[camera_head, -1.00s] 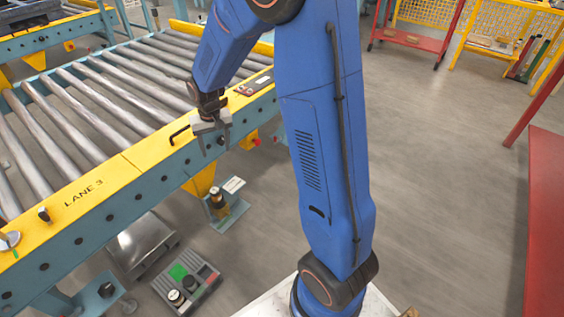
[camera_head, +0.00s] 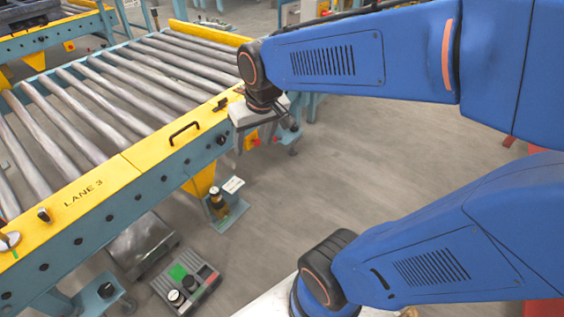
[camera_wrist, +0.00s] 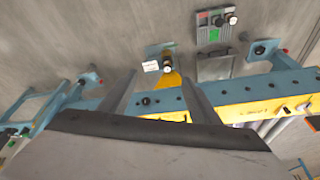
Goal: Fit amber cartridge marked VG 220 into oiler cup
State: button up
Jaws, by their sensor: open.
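The tray also shows at the top of the wrist view (camera_wrist: 203,36). No VG 220 marking is legible, so I cannot tell which cartridge is amber. A small dark and amber upright fitting (camera_head: 217,203), perhaps the oiler cup, stands on a teal base below the conveyor's side. It shows in the wrist view (camera_wrist: 167,63) beyond my fingers. My gripper (camera_head: 264,142) is open and empty, high beside the rail, apart from both.
The yellow conveyor rail (camera_head: 120,168) marked LANE 3, with a black handle (camera_head: 184,133), runs close left of my gripper. A white label (camera_head: 233,184) stands by the fitting. A metal box (camera_head: 143,243) lies beside the tray.

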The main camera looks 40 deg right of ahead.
jog(key=s+t, duration=0.1)
jog(key=s, duration=1)
jog(key=shift+s+d+r+n, duration=0.25)
jog(key=shift+d+r+n, duration=0.05)
jog(key=shift+d+r, duration=0.15)
dwell(0.5)
